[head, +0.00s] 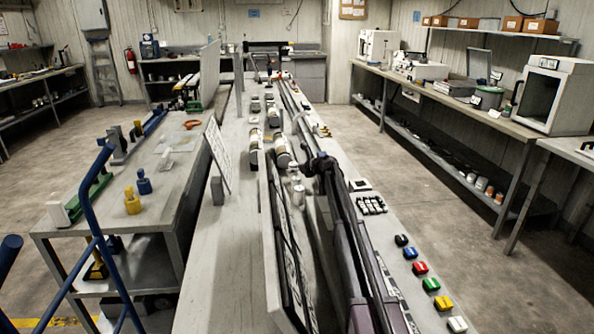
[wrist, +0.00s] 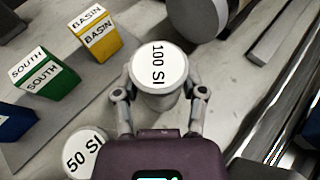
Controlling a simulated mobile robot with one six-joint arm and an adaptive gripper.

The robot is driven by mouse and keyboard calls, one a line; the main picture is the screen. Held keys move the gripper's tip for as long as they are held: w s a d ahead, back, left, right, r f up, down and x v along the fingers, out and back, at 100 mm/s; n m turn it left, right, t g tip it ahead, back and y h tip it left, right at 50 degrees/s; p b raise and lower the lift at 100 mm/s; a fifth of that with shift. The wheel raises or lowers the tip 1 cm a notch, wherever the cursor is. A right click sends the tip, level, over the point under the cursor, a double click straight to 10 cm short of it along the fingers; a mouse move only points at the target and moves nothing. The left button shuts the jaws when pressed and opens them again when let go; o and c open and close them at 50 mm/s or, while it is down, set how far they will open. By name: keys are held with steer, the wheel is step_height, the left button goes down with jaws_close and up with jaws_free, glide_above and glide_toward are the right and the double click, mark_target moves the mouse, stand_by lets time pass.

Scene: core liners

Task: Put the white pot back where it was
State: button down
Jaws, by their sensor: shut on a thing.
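The white pot (wrist: 158,62), a small cylinder with a white lid marked "100 SI", sits upright between the fingers of my gripper (wrist: 158,88) in the wrist view. The two fingers are shut on its sides. I cannot tell whether its base touches the bench. A second pot (wrist: 84,152), marked "50 SI", stands at the lower left, apart from the fingers and partly cut off by my gripper's body. In the head view my arm reaches along the middle bench, and the pots there are too small to tell apart.
A green "SOUTH" block (wrist: 50,75) and a yellow "BASIN" block (wrist: 96,33) stand left of the held pot, with a blue block (wrist: 16,122) at the edge. A large grey cylinder (wrist: 193,16) lies behind it. A leaning board (head: 217,152) stands on the middle bench.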

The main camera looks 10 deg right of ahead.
steer(key=shift+f+b, duration=0.35)
steer(key=shift+c, duration=0.8)
jaws_free()
steer(key=shift+f, duration=0.15)
steer(key=shift+s+d+r+p, duration=0.1)
steer(key=shift+r+p, duration=0.6)
steer(key=p+v, duration=0.4)
steer(key=v, duration=0.7)
steer(key=shift+s+d+r+p, duration=0.2)
steer(key=shift+d+r+p, duration=0.05)
steer(key=shift+r+p, duration=0.05)
